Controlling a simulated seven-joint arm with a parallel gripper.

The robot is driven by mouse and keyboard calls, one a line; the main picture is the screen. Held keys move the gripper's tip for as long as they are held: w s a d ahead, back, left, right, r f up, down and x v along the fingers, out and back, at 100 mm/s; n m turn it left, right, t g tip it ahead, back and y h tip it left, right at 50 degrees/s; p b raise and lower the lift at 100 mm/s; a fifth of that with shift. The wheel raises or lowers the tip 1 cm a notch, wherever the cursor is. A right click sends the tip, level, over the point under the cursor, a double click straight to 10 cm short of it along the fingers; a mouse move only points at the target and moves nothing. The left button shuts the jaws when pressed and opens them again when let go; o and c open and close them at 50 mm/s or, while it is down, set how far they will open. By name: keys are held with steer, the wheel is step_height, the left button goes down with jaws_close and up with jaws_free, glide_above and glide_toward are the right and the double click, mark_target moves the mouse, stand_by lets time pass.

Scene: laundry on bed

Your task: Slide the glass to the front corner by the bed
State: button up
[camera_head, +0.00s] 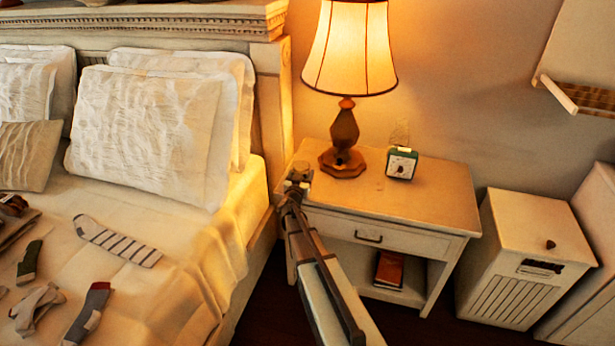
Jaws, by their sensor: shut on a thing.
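The nightstand (440,198) stands to the right of the bed (185,245). My gripper (297,184) is at the nightstand's front left corner, on the side by the bed. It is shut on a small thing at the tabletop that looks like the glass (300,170). Only a small, pale, shiny part of the glass shows at the fingertips. My gripper and arm hide the rest. I cannot tell whether its base touches the tabletop.
A lit lamp (345,135) stands on the nightstand to the right of my gripper. A small green clock (401,163) is right of the lamp. The tabletop's front right is clear. A book (389,269) lies on the lower shelf. Several socks lie on the bed; a white bin (530,245) stands right.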

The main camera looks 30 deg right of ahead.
steer(key=shift+w+a, duration=0.4)
steer(key=shift+a, duration=0.05)
steer(key=o, duration=1.3)
steer(key=shift+s, duration=0.1)
steer(key=v, duration=1.3)
steer(key=shift+s+a, duration=0.2)
steer(key=shift+a, duration=0.05)
steer(key=shift+m, duration=0.3)
